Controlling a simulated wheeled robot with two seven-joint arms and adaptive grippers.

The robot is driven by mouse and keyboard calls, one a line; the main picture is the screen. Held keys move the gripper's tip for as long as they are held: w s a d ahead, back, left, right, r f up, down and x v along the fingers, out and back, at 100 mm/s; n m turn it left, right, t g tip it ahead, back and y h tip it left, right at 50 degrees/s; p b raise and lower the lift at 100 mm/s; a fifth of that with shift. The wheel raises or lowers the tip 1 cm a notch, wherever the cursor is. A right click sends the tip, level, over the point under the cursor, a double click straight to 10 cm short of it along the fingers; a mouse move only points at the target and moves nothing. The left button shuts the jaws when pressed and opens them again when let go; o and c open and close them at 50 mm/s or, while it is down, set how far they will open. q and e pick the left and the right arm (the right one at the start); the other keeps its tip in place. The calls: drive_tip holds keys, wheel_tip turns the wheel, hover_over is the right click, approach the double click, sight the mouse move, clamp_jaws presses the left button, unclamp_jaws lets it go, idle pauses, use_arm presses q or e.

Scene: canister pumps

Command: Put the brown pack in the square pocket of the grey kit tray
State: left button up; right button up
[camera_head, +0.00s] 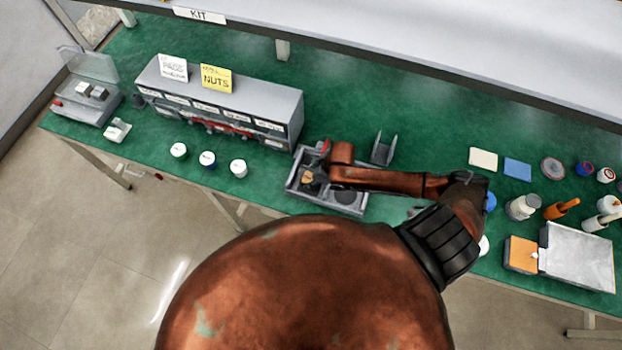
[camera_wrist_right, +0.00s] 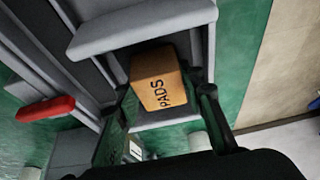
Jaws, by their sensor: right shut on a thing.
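The brown pack (camera_wrist_right: 157,82), lettered PADS, is between the two fingers of my right gripper (camera_wrist_right: 160,100) in the right wrist view. The gripper is shut on it. In the head view the pack (camera_head: 308,177) shows as a small brown patch at the left part of the grey kit tray (camera_head: 328,208), beside my right gripper (camera_head: 314,182). In the right wrist view grey tray walls (camera_wrist_right: 140,30) stand around the pack, over or in a pocket. I cannot tell whether it touches the pocket floor. My left gripper is not in view.
A red item (camera_wrist_right: 45,108) lies beside the pocket. A grey drawer cabinet (camera_head: 225,105) stands left of the tray, with several white-lidded jars (camera_head: 238,168) in front. A grey holder (camera_head: 384,149) stands behind the tray. Bottles and an orange box (camera_head: 521,254) are at right.

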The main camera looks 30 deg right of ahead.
drive_tip(key=shift+f, duration=0.1)
drive_tip(key=o, duration=1.2)
drive_tip(key=v, duration=1.2)
drive_tip(key=shift+p, duration=0.4)
